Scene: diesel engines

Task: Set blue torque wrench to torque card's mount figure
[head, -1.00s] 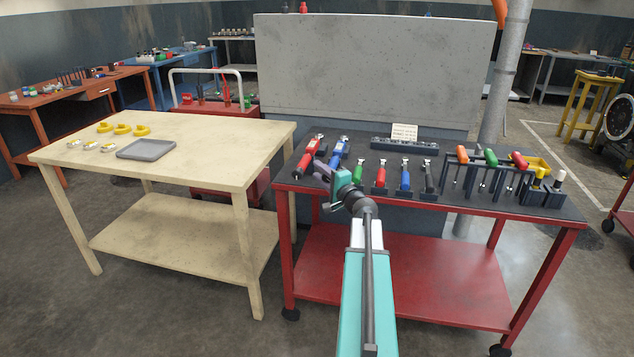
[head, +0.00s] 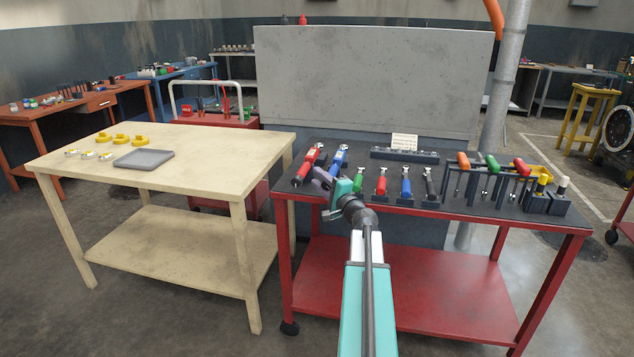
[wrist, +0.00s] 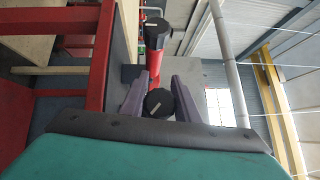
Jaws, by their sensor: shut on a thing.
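The blue torque wrench (head: 339,157) lies on the red-framed table, just right of the red torque wrench (head: 308,163). My gripper (head: 320,179) is at the near end of the blue wrench, and my wrist hides part of its handle. In the wrist view the purple fingers are shut on a black end knob (wrist: 159,103) with a white line, which appears to be the blue wrench's. The red wrench's own knob (wrist: 157,32) shows just beyond. The torque card (head: 404,141) stands behind the tools; its text is too small to read.
A rack with orange, green and red handles (head: 493,163) stands further right. A wooden table (head: 215,160) to the left holds yellow rings and a grey tray (head: 144,159). A grey panel (head: 370,80) rises behind.

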